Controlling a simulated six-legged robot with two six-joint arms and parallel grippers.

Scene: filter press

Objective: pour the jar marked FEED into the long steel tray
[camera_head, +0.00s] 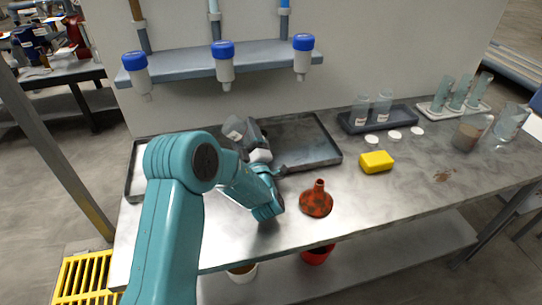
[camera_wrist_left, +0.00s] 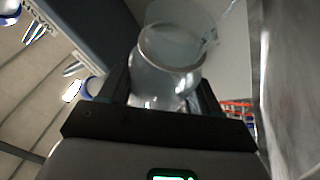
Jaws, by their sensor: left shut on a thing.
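The long steel tray (camera_head: 312,150) lies at the left back of the bench. My left arm comes in from the left, and its gripper (camera_head: 254,140) is over the tray, shut on a clear glass jar (camera_head: 234,127). The jar is tilted, with a small pale label that I cannot read. In the left wrist view the same jar (camera_wrist_left: 170,62) sits between the two fingers and looks clear; I see no liquid stream. The arm and gripper hide part of the tray. My right gripper is not in view.
Blue-capped bottles (camera_head: 224,62) hang above.

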